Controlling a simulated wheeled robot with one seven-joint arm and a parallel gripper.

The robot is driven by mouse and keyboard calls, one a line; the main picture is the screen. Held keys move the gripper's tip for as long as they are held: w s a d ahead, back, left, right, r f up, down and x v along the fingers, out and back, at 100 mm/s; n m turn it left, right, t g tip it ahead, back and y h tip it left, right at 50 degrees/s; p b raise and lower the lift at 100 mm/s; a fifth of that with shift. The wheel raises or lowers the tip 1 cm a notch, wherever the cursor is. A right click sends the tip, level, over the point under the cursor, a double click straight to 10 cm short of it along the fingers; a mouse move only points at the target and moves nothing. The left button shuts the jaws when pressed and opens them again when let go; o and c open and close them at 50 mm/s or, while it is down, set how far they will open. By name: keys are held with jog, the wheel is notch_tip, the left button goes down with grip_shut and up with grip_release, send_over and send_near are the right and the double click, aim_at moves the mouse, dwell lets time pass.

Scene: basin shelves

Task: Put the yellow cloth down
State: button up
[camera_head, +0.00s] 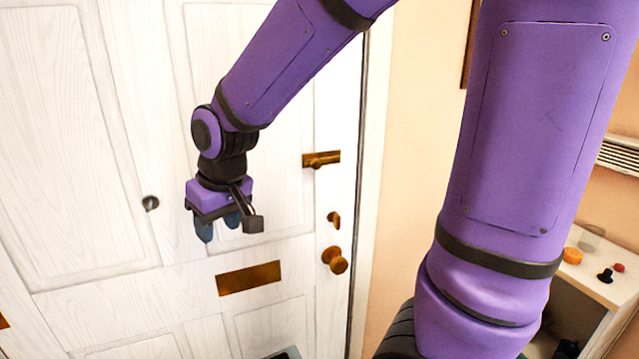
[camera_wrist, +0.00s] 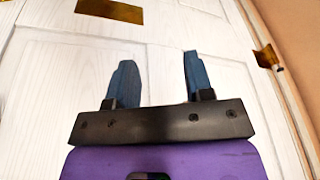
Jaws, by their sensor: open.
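My gripper (camera_head: 219,226) is open and empty, with its blue fingers hanging down in front of a white panelled door. In the wrist view my gripper (camera_wrist: 156,78) shows its two fingers apart with only the door behind them. I see no yellow cloth in either view.
The white door (camera_head: 80,130) fills the left and middle, with a brass handle (camera_head: 321,159), a knob (camera_head: 335,261) and a mail slot (camera_head: 248,278). At the right, a white-topped shelf unit (camera_head: 600,282) carries several small items, including an orange one (camera_head: 572,255).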

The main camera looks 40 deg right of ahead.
jog(key=s+d+r, duration=0.3)
jog(key=s, duration=0.2)
jog(key=s+d+r+m+t, duration=0.1)
jog(key=s+d+r, duration=0.1)
jog(key=s+r, duration=0.2)
jog(key=s+d+r+m+t+h, duration=0.1)
jog(key=s+d+r, duration=0.2)
jog(key=s, duration=0.4)
jog(key=shift+s+d+r, duration=0.15)
jog(key=shift+s+d, duration=0.1)
jog(key=shift+d, duration=0.05)
